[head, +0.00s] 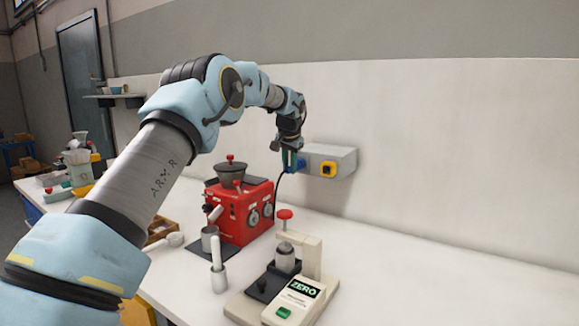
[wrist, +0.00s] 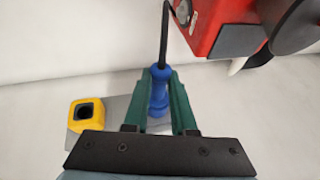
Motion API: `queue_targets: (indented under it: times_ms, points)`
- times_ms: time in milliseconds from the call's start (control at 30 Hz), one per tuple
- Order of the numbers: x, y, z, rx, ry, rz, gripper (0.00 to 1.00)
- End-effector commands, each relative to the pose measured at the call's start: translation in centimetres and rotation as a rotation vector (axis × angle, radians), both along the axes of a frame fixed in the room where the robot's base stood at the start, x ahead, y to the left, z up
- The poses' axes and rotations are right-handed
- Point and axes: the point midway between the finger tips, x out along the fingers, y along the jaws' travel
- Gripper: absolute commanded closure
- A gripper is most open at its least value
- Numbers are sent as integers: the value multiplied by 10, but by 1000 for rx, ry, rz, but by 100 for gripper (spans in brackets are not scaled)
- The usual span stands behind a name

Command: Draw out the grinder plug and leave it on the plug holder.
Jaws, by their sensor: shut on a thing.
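My gripper (head: 290,158) is at the wall above the back of the worktop. In the wrist view its green fingers (wrist: 160,102) are shut on the blue grinder plug (wrist: 158,90), one finger on each side. A black cord (wrist: 164,38) leaves the plug. In the head view the plug is mostly hidden by my gripper, at the left end of a grey wall box (head: 343,155). I cannot tell whether the plug's front end is seated in the box. The red grinder (head: 238,208) stands below. I cannot make out the plug holder for certain.
A yellow socket (head: 328,170) with a dark hole is on the grey box, right of the plug. It also shows in the wrist view (wrist: 87,111). A scale (head: 300,290) with a red-knobbed stand is in front. The worktop's right side (head: 440,270) is clear.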

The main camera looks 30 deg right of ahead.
Motion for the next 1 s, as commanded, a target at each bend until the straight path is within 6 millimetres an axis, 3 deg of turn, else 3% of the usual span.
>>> queue_targets:
  times_ms: [1000]
  points:
    - [-5,10,0,-1,-2,0,100]
